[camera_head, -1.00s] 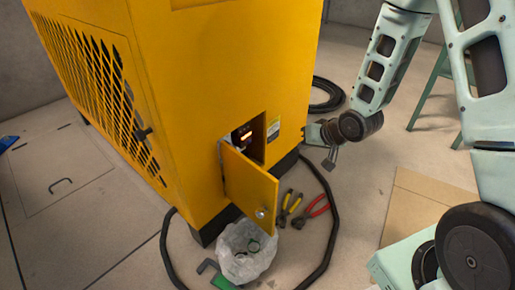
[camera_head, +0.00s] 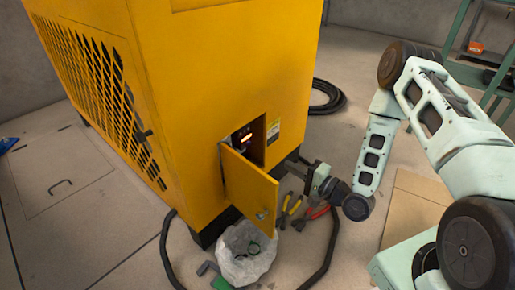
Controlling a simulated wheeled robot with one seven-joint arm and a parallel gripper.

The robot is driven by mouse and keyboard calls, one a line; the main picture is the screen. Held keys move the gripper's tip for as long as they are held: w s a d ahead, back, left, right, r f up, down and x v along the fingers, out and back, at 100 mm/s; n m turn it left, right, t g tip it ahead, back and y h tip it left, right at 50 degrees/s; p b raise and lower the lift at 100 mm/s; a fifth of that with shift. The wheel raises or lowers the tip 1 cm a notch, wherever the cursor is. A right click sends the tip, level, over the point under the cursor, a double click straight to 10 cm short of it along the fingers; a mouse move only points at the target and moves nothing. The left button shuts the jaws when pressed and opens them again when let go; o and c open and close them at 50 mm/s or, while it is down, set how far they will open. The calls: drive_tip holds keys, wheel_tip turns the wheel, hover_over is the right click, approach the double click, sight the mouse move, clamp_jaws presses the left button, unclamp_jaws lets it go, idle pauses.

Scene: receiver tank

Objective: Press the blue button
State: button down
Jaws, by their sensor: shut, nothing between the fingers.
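The yellow machine (camera_head: 220,85) has a small opening in its right face with its yellow door (camera_head: 247,188) swung open toward me. Inside the opening a dark control panel (camera_head: 246,138) shows a small lit display. I cannot make out a blue button; the door hides the lower part of the recess. My gripper (camera_head: 290,165) is shut and empty, close to the right of the opening and behind the door's right edge. I cannot tell whether it touches the machine.
Cardboard (camera_head: 412,208) lies at right. A green shelf (camera_head: 470,60) stands at the back right.

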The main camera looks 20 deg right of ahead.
idle(0.3)
drive_tip(key=b, duration=0.8)
approach(250, 144)
drive_tip(key=x, duration=0.6)
drive_tip(key=shift+w+a, duration=0.15)
drive_tip(key=shift+w, duration=0.25)
